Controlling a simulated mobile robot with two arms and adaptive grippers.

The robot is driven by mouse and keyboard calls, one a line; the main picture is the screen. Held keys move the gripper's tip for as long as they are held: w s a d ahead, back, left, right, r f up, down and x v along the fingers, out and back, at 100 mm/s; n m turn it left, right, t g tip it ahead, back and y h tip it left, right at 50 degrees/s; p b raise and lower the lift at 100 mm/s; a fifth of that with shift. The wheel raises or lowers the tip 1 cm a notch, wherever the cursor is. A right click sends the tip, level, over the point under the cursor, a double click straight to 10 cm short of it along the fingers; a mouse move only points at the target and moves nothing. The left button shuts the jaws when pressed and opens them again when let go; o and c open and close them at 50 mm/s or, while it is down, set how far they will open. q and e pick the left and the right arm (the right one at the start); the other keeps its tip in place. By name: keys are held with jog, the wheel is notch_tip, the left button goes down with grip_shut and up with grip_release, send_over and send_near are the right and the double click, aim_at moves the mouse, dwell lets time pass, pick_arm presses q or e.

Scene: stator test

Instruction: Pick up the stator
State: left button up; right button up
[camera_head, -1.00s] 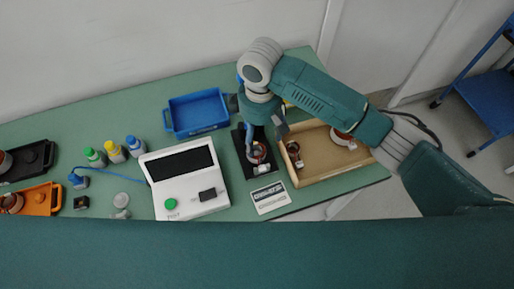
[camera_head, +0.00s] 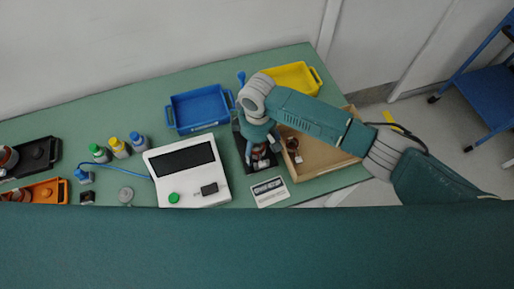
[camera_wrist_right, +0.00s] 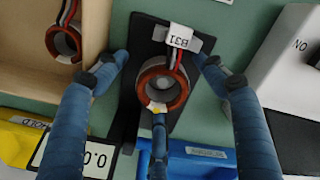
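A stator (camera_wrist_right: 162,88), a copper-coloured ring with red and white leads and a white tag, sits on a black fixture (camera_wrist_right: 152,28). In the head view the stator (camera_head: 262,163) is partly hidden by my right gripper (camera_head: 259,146). In the right wrist view, my right gripper (camera_wrist_right: 160,80) is open around the stator, with one finger on the left, one on the right and one at the ring's lower edge. The side fingers stand apart from the ring; whether the lower finger touches it I cannot tell. My left gripper is not in view.
A wooden tray (camera_head: 322,169) holding another stator (camera_head: 292,146) stands right of the fixture. A blue bin (camera_head: 200,110) and a yellow bin (camera_head: 291,78) stand behind. A white tester (camera_head: 188,172) is close on the left.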

jog(key=c, duration=1.3)
jog(key=shift+c, duration=0.3)
jog(key=shift+r, duration=0.15)
